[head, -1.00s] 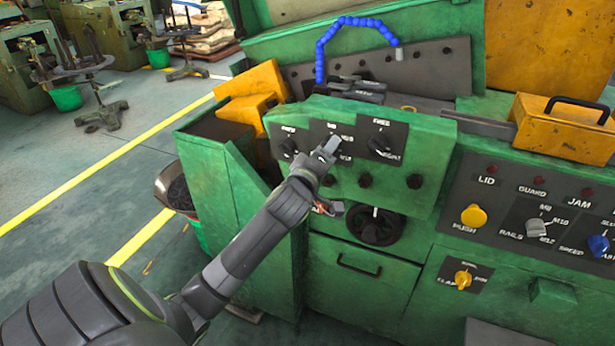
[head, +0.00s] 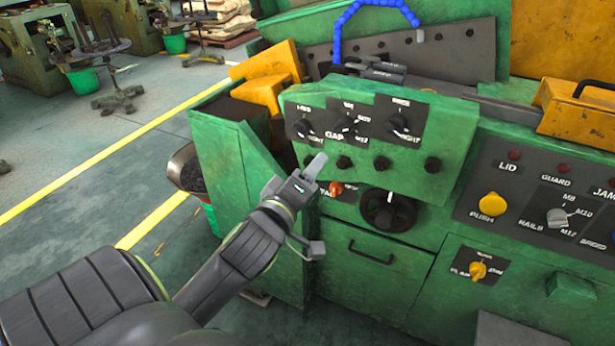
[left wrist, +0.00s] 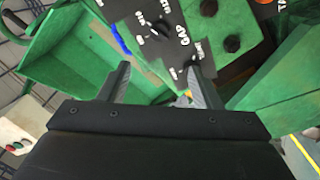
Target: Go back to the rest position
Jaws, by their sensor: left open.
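My left gripper (head: 314,208) is open and empty in the head view, in front of the green machine (head: 262,162) and lower left of its knob panel. The panel (head: 430,112) carries three black selector knobs on dark plates. The middle knob (head: 346,124), on the plate marked GAP, stands clear of my fingers. In the left wrist view the two fingers (left wrist: 158,88) are spread apart, with the GAP knob (left wrist: 164,26) beyond them and nothing between them. My right gripper is in neither view.
A handwheel (head: 388,210) and an orange-red knob (head: 336,188) sit close right of the gripper. A right-hand panel has a yellow button (head: 493,204) and a selector (head: 558,217). Open floor (head: 60,150) lies further left.

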